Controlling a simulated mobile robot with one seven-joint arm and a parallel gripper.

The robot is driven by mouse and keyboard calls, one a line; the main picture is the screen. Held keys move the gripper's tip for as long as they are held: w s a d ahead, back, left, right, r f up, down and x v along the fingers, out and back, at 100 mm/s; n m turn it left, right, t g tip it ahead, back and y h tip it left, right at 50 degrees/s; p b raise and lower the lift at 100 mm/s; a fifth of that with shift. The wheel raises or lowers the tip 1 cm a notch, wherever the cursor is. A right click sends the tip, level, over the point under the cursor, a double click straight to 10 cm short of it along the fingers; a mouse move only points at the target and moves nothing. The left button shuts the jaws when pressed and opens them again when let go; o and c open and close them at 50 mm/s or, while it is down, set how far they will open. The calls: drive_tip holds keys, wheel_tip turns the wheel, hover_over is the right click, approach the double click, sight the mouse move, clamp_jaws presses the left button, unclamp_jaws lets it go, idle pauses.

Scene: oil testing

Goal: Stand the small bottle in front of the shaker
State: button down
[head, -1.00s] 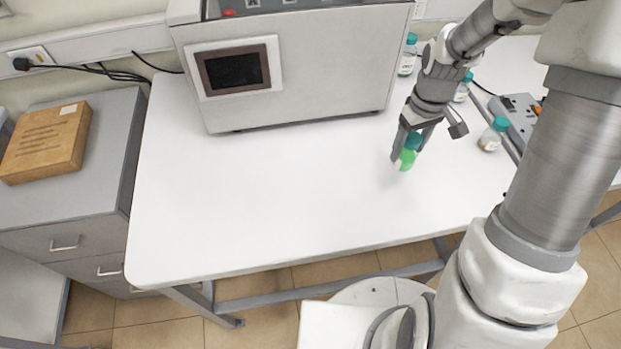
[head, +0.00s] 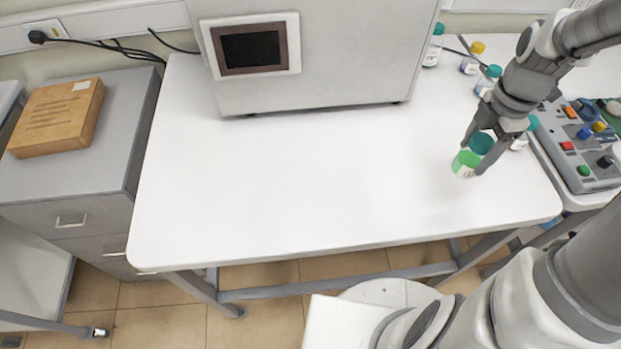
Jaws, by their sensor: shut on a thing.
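The small bottle (head: 465,162) has a teal cap and a green body with a white label. It is held tilted in my gripper (head: 478,150), which is shut on it near the cap. The bottle is over the right part of the white table; I cannot tell whether its base touches the top. The large light-grey machine with a dark screen, which looks like the shaker (head: 330,65), stands at the back of the table. My gripper is in front of it and to its right.
The white table (head: 300,190) is clear in front of the machine. Several other small bottles stand at the back right, one a yellow-capped bottle (head: 471,60). A grey control box (head: 580,150) with coloured buttons is at the right. A wooden box (head: 58,118) lies on the left cabinet.

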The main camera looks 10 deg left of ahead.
drive_tip(key=shift+s+d+r+n, duration=0.15)
drive_tip(key=shift+s+d+n, duration=0.15)
drive_tip(key=shift+n, duration=0.6)
drive_tip(key=shift+w+a+f+b, duration=0.15)
drive_tip(key=shift+w+a+f, duration=1.25)
drive_tip(key=shift+f, duration=0.45)
drive_tip(key=shift+w+a+f+b, duration=0.2)
drive_tip(key=shift+w+a+f, duration=0.85)
drive_tip(key=shift+a+f, duration=0.7)
drive_tip(key=shift+w+a+f+b, duration=0.15)
drive_tip(key=shift+w+a+f, duration=1.2)
drive_tip(key=shift+f, duration=0.55)
drive_tip(key=shift+s, duration=0.1)
drive_tip(key=shift+f, duration=0.2)
drive_tip(key=shift+c, duration=0.2)
unclamp_jaws()
drive_tip(key=shift+r, duration=0.15)
